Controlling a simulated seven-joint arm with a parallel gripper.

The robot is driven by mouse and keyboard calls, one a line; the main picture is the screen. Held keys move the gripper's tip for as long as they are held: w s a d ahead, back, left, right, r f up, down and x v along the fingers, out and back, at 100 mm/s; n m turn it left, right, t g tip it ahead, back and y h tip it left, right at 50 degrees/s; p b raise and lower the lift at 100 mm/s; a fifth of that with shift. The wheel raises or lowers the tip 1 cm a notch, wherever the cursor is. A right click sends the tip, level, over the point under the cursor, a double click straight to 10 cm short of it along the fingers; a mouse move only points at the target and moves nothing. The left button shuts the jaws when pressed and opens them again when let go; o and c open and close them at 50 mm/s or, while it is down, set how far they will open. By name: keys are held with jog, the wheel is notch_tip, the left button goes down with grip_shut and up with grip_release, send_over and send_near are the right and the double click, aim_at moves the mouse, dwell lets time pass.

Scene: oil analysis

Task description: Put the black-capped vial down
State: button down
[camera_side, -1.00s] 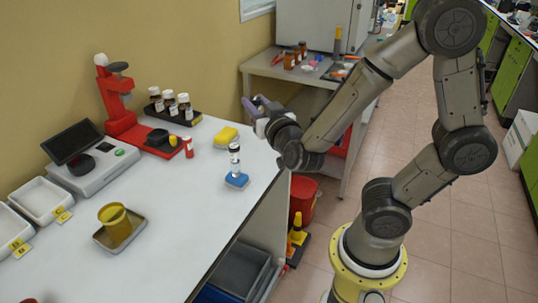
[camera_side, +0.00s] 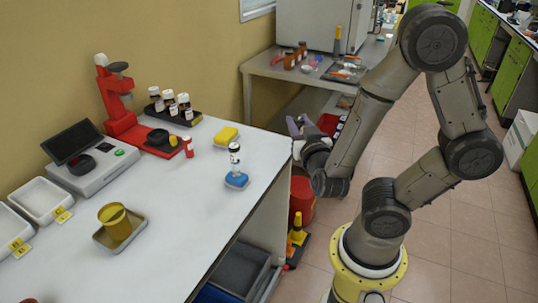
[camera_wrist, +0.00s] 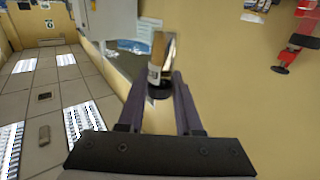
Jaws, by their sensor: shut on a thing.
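My gripper (camera_wrist: 158,92) points toward the yellow wall in the wrist view, its two dark fingers closed on an amber vial (camera_wrist: 155,72) with a black end and a pale label. In the side view my gripper (camera_side: 297,125) is off the right edge of the white table, above floor level. The held vial cannot be made out there.
A yellow sponge (camera_side: 226,135), a red vial (camera_side: 188,147), a red press (camera_side: 118,100), a scale (camera_side: 95,165) and a yellow cup (camera_side: 115,222) also stand on the table. Its front middle is clear.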

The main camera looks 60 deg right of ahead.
jog(key=shift+w, duration=0.1)
jog(key=w+d+f, duration=0.2)
jog(key=w+f, duration=0.1)
jog(key=w+d+f, duration=0.2)
jog(key=w+f, duration=0.1)
jog(key=w, duration=0.1)
jog(key=w+d+f, duration=0.2)
jog(key=w+d, duration=0.1)
jog(key=shift+w+f, duration=0.4)
jog(key=f, duration=0.2)
jog(key=w+f, duration=0.1)
jog(key=shift+d, duration=0.25)
jog(key=shift+s+f, duration=0.1)
jog(key=shift+f, duration=0.3)
jog(key=shift+f, duration=0.15)
jog(key=c, duration=0.6)
grip_release()
